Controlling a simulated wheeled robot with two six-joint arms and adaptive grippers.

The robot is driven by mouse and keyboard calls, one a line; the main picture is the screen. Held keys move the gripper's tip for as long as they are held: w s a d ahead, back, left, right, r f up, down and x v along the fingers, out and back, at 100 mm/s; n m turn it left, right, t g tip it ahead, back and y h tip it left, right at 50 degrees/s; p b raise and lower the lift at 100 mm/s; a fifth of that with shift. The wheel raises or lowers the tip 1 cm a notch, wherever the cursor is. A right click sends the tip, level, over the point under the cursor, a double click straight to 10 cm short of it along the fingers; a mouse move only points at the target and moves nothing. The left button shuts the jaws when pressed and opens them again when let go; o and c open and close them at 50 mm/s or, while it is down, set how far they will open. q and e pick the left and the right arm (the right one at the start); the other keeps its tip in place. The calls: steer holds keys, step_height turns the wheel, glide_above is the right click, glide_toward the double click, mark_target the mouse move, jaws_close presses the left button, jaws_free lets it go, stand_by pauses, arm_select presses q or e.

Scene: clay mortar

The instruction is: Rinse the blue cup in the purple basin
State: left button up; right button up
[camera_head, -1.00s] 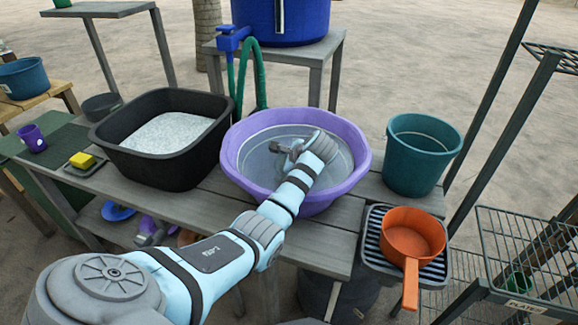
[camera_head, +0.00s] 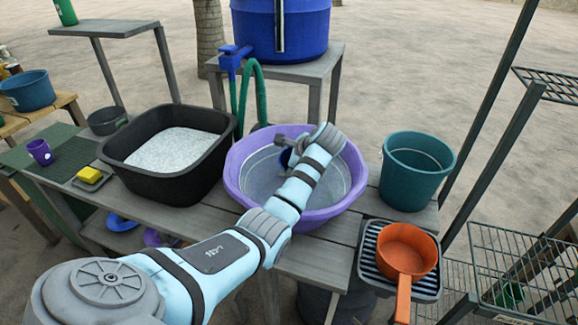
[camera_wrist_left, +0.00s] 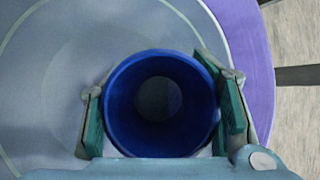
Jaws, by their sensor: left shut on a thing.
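The purple basin (camera_head: 232,168) stands on the grey slatted table, with a pale, bluish inside. My left gripper (camera_head: 287,150) is over the basin, its arm reaching in from the front left. In the left wrist view, the left gripper (camera_wrist_left: 162,112) has its green-padded fingers on both sides of the blue cup (camera_wrist_left: 116,85). The cup's open mouth faces the camera, and the wrist view shows the basin (camera_wrist_left: 245,40) behind it. In the head view, a small part of the blue cup (camera_head: 285,158) shows beside the gripper. My right gripper is not in view.
A black tub (camera_head: 140,165) of pale grains stands left of the basin. A teal bucket (camera_head: 412,175) and an orange pan (camera_head: 405,252) on a rack are to the right. A blue tap (camera_head: 232,60) with a green hose is behind.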

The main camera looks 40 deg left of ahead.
arm_select(q)
step_height(320, 180, up, 11)
steer(key=p, duration=0.6)
steer(key=shift+r+p, duration=0.2)
steer(key=shift+p, duration=0.15)
steer(key=shift+f, duration=0.1)
stand_by(0.4)
